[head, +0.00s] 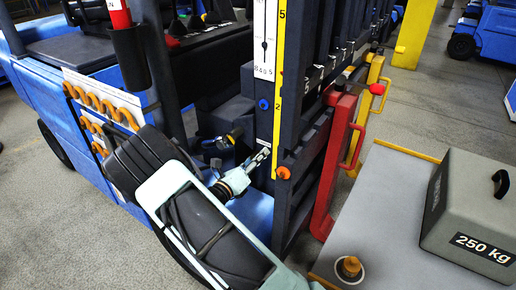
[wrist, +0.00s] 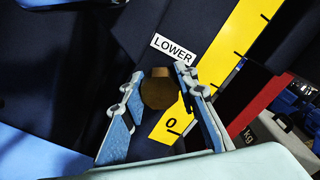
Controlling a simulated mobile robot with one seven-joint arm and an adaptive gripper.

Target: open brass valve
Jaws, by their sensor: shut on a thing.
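The brass valve (wrist: 158,93) shows in the wrist view as a brown-gold knob on the dark upright, just below a white label reading LOWER (wrist: 173,48). My gripper (wrist: 165,100) has one blue-padded finger on each side of the knob and is shut on it. In the head view my gripper (head: 262,157) reaches the dark mast post low down, left of the yellow scale. The valve is hidden there behind the fingers.
A yellow scale (head: 278,90) runs up the post. An orange knob (head: 283,172) and a red handled frame (head: 338,160) stand to the right. A grey 250 kg weight (head: 470,205) sits on a grey platform (head: 385,195). Orange hooks (head: 105,106) line the blue truck's side.

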